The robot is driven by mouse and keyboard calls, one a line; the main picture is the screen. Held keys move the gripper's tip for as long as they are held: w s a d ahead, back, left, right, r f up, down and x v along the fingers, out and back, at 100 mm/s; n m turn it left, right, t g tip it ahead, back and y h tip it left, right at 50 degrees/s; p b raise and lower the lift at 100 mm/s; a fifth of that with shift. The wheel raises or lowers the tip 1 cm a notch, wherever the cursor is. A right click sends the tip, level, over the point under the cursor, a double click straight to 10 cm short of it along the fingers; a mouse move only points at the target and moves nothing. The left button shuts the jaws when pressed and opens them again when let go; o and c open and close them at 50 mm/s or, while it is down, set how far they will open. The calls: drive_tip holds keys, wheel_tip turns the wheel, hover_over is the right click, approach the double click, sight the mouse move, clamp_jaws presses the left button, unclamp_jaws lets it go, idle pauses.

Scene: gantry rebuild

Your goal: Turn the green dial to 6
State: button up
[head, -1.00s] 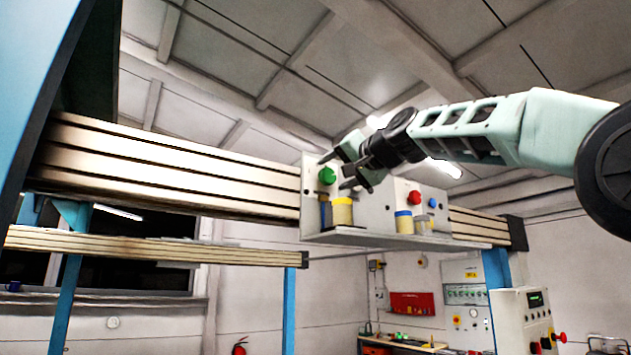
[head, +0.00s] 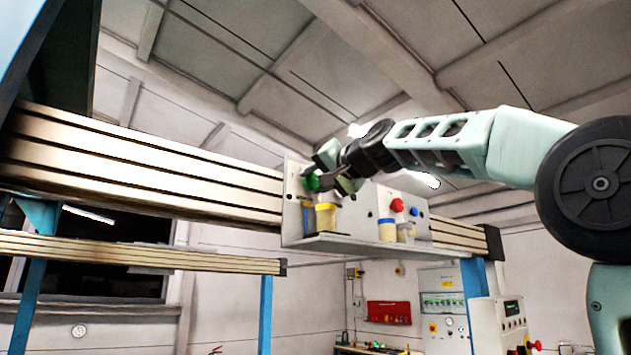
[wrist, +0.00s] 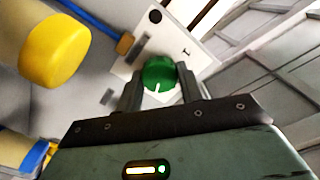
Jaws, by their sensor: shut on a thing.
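The green dial (head: 312,183) sits on a white panel mounted on the gantry beam. In the wrist view the green dial (wrist: 159,74) shows a white pointer line on its face, toward the bottom of the picture. My gripper (head: 322,181) is at the dial, and in the wrist view its two fingers (wrist: 160,88) stand on either side of it, shut on it. A black mark like a "1" shows on the panel above the dial. No 6 can be read; the fingers and gripper body hide part of the panel.
A yellow-capped container (head: 326,217) stands on the shelf (head: 350,245) just below the dial, and its cap is close in the wrist view (wrist: 54,50). A blue-capped container (head: 387,230), a red knob (head: 397,205) and a blue knob (head: 414,211) are to the right.

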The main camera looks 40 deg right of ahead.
drive_tip(key=n+b, duration=0.2)
drive_tip(key=n, duration=0.2)
drive_tip(key=shift+f+b, duration=0.1)
drive_tip(key=shift+b, duration=0.2)
drive_tip(key=shift+n+b, duration=0.6)
drive_tip(key=shift+n, duration=1.5)
drive_tip(key=o, duration=1)
drive_tip(key=shift+s, duration=0.15)
drive_tip(key=s+b, duration=0.2)
drive_tip(key=s, duration=0.3)
drive_tip(key=s+b, duration=0.2)
drive_tip(key=s, duration=0.4)
drive_tip(key=s+b, duration=0.2)
drive_tip(key=s, duration=0.4)
drive_tip(key=shift+s+d, duration=0.1)
drive_tip(key=shift+d, duration=0.2)
